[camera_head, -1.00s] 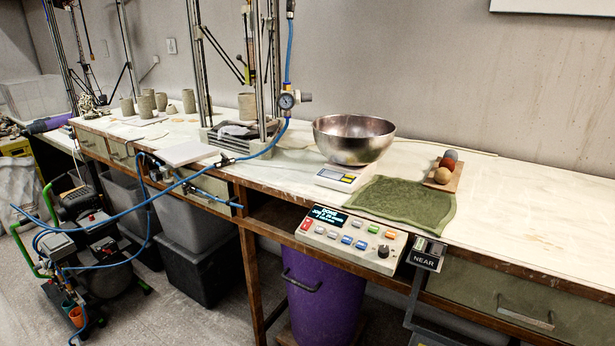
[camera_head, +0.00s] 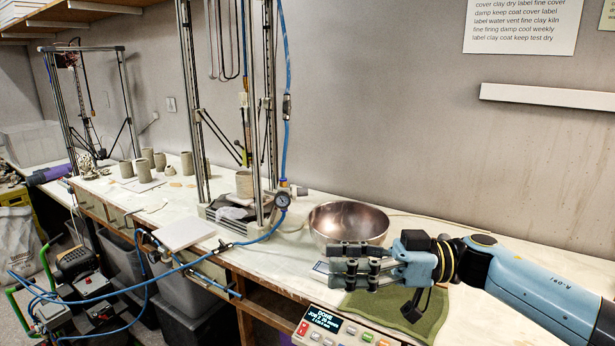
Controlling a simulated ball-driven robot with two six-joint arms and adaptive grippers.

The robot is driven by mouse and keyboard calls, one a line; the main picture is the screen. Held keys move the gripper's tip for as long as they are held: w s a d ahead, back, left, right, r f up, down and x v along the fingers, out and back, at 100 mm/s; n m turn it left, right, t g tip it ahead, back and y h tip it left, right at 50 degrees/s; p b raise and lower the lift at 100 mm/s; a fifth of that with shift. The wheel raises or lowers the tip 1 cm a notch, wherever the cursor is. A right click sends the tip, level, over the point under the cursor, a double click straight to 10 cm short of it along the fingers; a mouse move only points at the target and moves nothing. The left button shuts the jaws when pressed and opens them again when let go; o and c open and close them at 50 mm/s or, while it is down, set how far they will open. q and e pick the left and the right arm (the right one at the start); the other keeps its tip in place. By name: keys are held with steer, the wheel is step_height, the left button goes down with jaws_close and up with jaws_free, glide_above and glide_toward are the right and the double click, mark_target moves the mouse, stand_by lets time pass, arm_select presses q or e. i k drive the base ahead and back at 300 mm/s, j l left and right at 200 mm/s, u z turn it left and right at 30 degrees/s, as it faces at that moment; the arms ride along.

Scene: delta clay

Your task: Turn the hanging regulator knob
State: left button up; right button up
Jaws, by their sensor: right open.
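The regulator (camera_head: 283,200) has a round gauge and hangs on the blue hose in front of the right post of the nearer printer frame. Its small dark knob (camera_head: 302,191) sticks out to the right of the gauge. My right gripper (camera_head: 334,266) comes in from the right, with its fingers pointing left. It is open and empty, in front of the metal bowl in the picture, lower and to the right of the regulator. It is apart from the knob. My left gripper is not in view.
The metal bowl (camera_head: 349,222) stands on the bench close behind my right gripper. A green mat (camera_head: 420,325) and a control box (camera_head: 340,328) are below it. The blue hose (camera_head: 287,60) runs up the frame post (camera_head: 270,110) and also left across the bench front.

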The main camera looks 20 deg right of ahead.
mark_target(301, 191)
steer(key=i+l, duration=0.45)
steer(key=i, duration=0.15)
steer(key=i+l, duration=0.45)
steer(key=i, duration=0.1)
